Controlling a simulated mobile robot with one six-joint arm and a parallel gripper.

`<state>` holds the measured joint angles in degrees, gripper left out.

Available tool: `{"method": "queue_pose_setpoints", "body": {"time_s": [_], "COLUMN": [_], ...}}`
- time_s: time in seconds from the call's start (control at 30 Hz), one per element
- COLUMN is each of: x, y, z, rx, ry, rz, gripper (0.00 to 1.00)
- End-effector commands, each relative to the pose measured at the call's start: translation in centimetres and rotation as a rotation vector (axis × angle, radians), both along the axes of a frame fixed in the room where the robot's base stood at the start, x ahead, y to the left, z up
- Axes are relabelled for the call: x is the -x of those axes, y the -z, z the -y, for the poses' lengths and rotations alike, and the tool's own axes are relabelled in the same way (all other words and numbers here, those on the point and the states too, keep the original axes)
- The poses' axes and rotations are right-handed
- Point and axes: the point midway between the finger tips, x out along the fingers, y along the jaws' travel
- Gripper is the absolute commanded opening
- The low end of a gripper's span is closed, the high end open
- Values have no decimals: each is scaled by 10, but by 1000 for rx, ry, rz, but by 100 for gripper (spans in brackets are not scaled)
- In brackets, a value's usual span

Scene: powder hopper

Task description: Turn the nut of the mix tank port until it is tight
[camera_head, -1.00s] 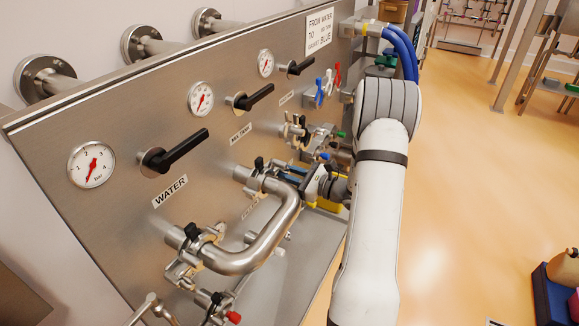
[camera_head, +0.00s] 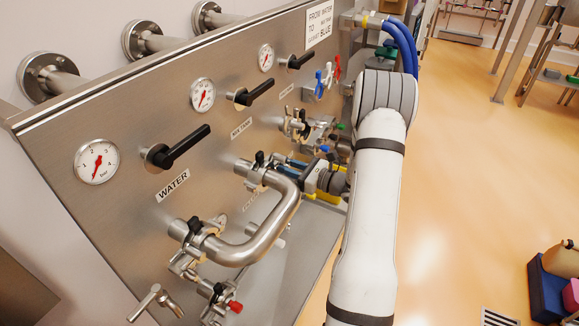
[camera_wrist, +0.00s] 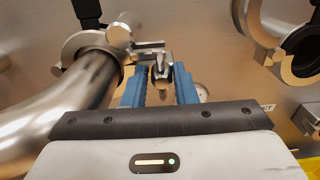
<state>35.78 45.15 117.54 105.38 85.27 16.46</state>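The mix tank port (camera_head: 245,170) is on the steel panel, with the upper end of a bent steel pipe (camera_head: 272,225) joined to it by a clamp. My gripper (camera_wrist: 160,80) is at this clamp. In the wrist view, its two blue fingers stand on either side of the clamp's small metal nut (camera_wrist: 161,72). The gaps beside the nut are too small to tell whether the fingers press on it. The clamp ring (camera_wrist: 88,42) lies around the pipe joint, left of the fingers.
The pipe's lower end meets another clamped port (camera_head: 190,232) below the WATER label (camera_head: 172,185). Black valve handles (camera_head: 182,145) and gauges (camera_head: 97,162) line the panel. An open clamp (camera_wrist: 290,40) is right of my fingers.

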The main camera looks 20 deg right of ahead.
Motion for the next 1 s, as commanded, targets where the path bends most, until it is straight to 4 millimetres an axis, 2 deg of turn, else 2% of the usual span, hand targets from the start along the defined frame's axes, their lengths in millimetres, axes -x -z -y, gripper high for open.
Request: {"method": "queue_pose_setpoints", "body": {"time_s": [0.17, 0.5, 0.63, 1.0], "x": [5, 53, 66, 71], "y": [-1, 0, 0, 0], "z": [7, 44, 54, 57], "rx": [3, 2, 2, 2], "ry": [6, 7, 4, 3], "rz": [5, 2, 2, 1], "gripper": [31, 31, 31, 31]}}
